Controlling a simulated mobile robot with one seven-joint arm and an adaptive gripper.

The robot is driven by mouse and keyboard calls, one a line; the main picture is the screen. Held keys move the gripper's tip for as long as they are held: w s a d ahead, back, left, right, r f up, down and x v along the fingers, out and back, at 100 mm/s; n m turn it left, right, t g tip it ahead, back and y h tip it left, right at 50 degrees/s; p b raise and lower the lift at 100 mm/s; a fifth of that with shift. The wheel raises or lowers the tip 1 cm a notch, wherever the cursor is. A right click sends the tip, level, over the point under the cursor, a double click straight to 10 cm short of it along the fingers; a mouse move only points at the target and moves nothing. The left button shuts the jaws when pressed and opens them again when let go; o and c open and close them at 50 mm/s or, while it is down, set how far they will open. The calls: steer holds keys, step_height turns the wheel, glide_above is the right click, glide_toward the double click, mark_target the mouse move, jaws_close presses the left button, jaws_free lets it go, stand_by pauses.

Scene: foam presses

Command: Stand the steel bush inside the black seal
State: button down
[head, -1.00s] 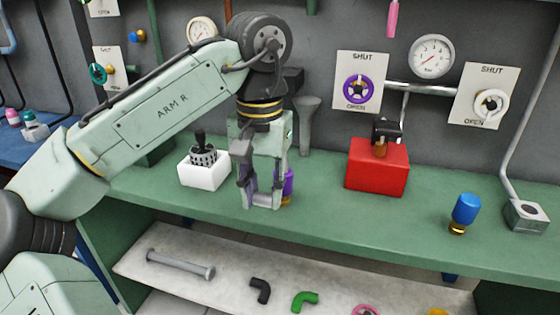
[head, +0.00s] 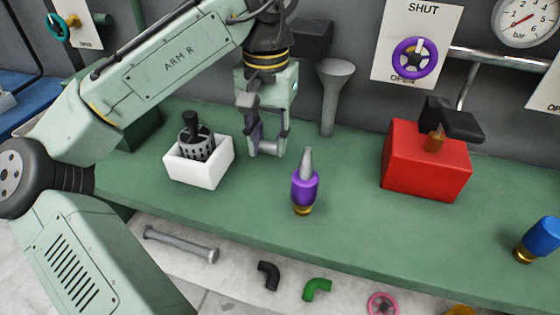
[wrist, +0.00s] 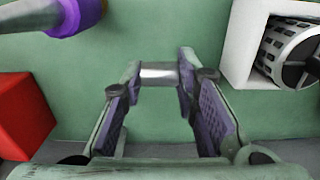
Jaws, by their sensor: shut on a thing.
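The steel bush (wrist: 159,72) is a short shiny cylinder held crosswise between my gripper's fingertips in the wrist view. My gripper (head: 268,147) is shut on it, low over the green bench in the head view. Whether the bush touches the bench I cannot tell. I cannot make out the black seal in either view.
A white box (head: 198,177) holding a slotted black-handled part stands left of my gripper. A purple grey-tipped bottle (head: 304,188) stands in front, to the right. A grey funnel (head: 334,90), red box (head: 425,165) and blue-capped part (head: 541,237) are further right. The bench front is mostly clear.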

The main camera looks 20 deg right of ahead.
mark_target(270, 178)
steer(key=shift+f, duration=3.15)
steer(key=shift+f, duration=0.1)
steer(key=c, duration=1.2)
jaws_free()
steer(key=shift+c, duration=0.2)
